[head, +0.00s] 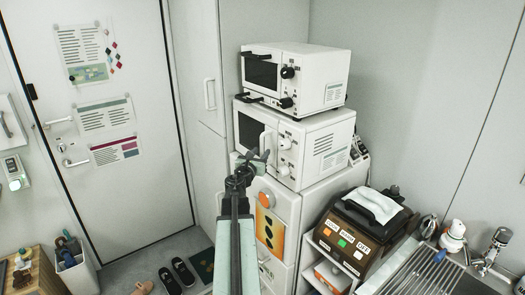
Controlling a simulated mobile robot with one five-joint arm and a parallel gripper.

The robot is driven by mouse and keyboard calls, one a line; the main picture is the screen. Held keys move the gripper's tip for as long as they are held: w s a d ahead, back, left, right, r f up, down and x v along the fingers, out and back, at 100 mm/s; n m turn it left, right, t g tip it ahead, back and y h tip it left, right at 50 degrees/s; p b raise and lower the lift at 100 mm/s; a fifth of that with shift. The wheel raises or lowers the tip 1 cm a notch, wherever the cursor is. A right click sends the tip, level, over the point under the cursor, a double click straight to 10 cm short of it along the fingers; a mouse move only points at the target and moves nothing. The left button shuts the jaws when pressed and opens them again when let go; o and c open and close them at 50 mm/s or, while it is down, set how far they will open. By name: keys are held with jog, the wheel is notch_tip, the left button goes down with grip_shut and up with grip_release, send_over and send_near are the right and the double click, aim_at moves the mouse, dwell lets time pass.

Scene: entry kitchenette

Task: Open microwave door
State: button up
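Two white box appliances stand stacked in the middle. The lower one, a microwave (314,150), has a dark door window (249,130), a pale upright handle (265,142) and round knobs on its right. Its door looks closed. The upper one, a smaller oven-like unit (320,80), has a dark window and dark handles; which one the task means is not marked. My gripper (250,158) is in front of the lower microwave, at the lower end of its door handle in the picture. Its fingers look spread, with nothing seen between them. Contact with the handle cannot be told.
A white cabinet (281,205) with an orange panel supports the stack. A brown machine with coloured buttons (362,236) and a sink drainer (428,272) are at right. A tall cupboard (198,60) and door (105,120) are at left. Shoes (177,277) lie on the floor.

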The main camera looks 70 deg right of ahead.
jog(key=d, duration=0.2)
jog(key=shift+d, duration=0.35)
grip_shut()
jog(key=shift+a+f, duration=0.1)
dwell(0.9)
